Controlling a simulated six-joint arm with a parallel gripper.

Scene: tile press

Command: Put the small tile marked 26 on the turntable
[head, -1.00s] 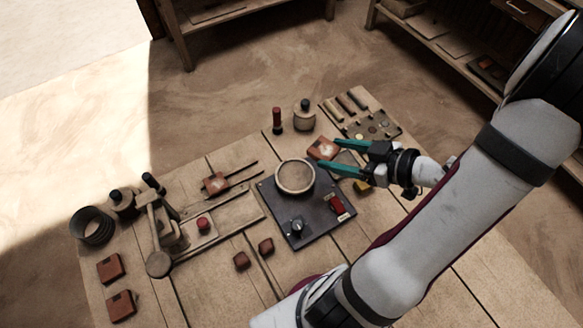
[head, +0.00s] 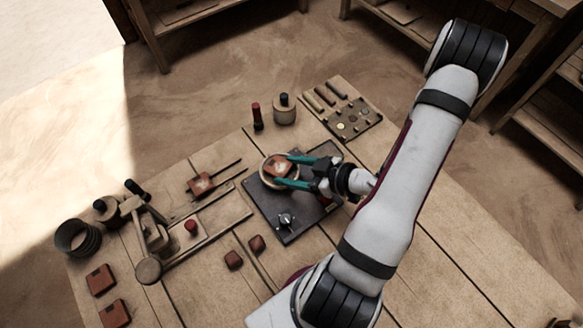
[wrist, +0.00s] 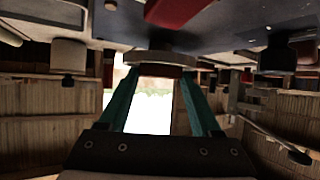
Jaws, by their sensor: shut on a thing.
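My gripper (head: 282,170) is shut on a small reddish-brown tile (head: 280,167) with a pale mark; I cannot read its number. The tile is over the round, light turntable (head: 263,173) on the dark base plate. In the wrist view, the tile edge (wrist: 160,71) shows between the teal fingertips (wrist: 160,76), right against or very near the turntable's rim (wrist: 160,57). I cannot tell whether they touch. The fingers hide part of the turntable.
A dark knob (head: 285,220) stands on the base plate. A red-topped stick (head: 257,117) and a jar (head: 284,110) stand behind the turntable.

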